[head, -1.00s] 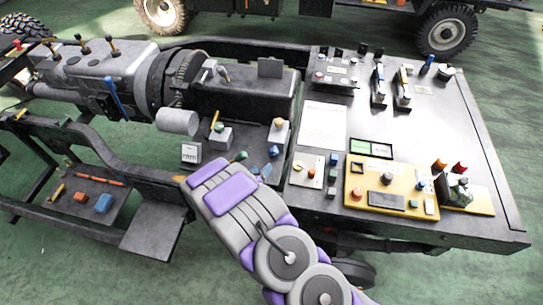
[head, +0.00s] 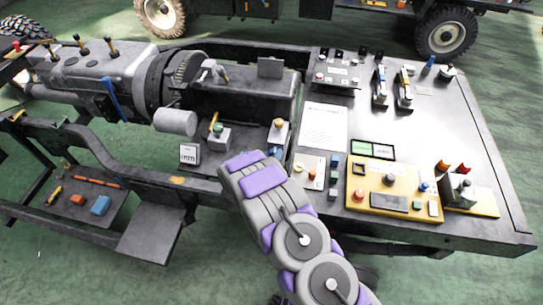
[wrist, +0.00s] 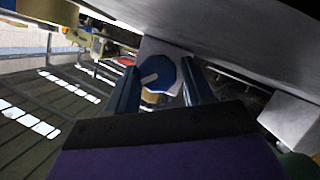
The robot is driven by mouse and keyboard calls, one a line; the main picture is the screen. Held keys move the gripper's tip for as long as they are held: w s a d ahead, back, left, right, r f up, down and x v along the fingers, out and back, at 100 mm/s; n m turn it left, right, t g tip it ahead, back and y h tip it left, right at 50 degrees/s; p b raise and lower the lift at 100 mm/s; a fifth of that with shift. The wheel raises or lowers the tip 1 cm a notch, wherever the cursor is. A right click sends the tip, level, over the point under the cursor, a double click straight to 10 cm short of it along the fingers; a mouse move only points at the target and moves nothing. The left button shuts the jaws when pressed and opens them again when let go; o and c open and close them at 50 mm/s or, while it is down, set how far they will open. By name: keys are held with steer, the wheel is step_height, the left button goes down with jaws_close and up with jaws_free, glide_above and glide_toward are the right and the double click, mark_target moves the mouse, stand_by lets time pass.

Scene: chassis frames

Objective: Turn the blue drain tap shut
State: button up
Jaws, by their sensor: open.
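In the wrist view a blue many-sided knob (wrist: 161,76) with a pale bar across its face appears between the two fingers of my gripper (wrist: 160,72). It looks like the blue drain tap. A tan, brass-like part shows just below it and a pale plate behind it. The fingers are apart, one on each side of the knob; I cannot tell whether either touches it.
A large grey surface (wrist: 230,30) overhangs the upper right of the wrist view, with a pale block (wrist: 292,122) at right. In the head view, the panel table (head: 450,115) with its yellow control box (head: 375,195) stands right of my arm. A small blue part (head: 275,152) is close by.

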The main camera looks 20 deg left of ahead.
steer(key=shift+c, duration=0.3)
steer(key=c, duration=0.7)
steer(key=m+y+p, duration=0.1)
steer(key=m+y, duration=0.1)
steer(key=shift+d+r+m+g+p, duration=0.1)
steer(key=shift+d+m+g+p, duration=0.1)
steer(key=shift+m+g+p, duration=0.15)
steer(key=shift+s+d+m+y+p, duration=0.15)
steer(key=shift+m+y+p, duration=0.55)
steer(key=shift+m+y, duration=0.65)
steer(key=shift+m, duration=0.3)
steer(key=o, duration=0.8)
steer(key=shift+c, duration=0.2)
